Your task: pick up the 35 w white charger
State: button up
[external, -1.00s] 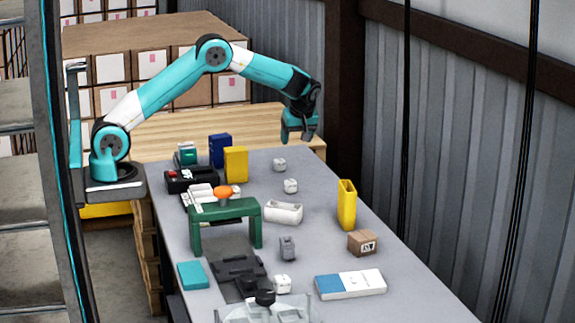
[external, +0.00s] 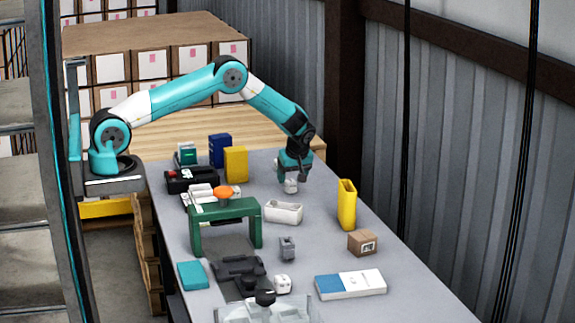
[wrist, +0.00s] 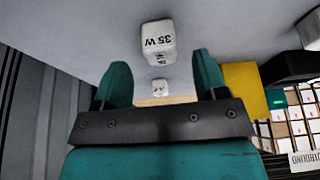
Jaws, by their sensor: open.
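The white charger marked 35 W (wrist: 158,42) stands on the grey table. In the wrist view it lies just beyond the fingertips, roughly centred between the two fingers, its lettering upside down. In the external view this charger (external: 290,187) shows at the lower end of my gripper (external: 292,176), partly covered by it. My gripper (wrist: 160,70) is open in the wrist view, with nothing held between its teal fingers. A second, smaller-looking white charger (wrist: 157,88) shows between the fingers farther off; in the external view the arm hides it.
A yellow box (external: 236,164) and a blue box (external: 220,150) stand left of my gripper. A white tray (external: 283,212) lies in front of it, and an upright yellow holder (external: 347,205) stands to the right. Another white charger (external: 282,284) sits near the front. Table around the gripper is mostly clear.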

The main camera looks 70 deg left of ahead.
aim_at(291, 180)
jog(key=x, duration=0.3)
jog(key=shift+f, duration=0.2)
jog(key=shift+c, duration=0.5)
jog(key=c, duration=0.9)
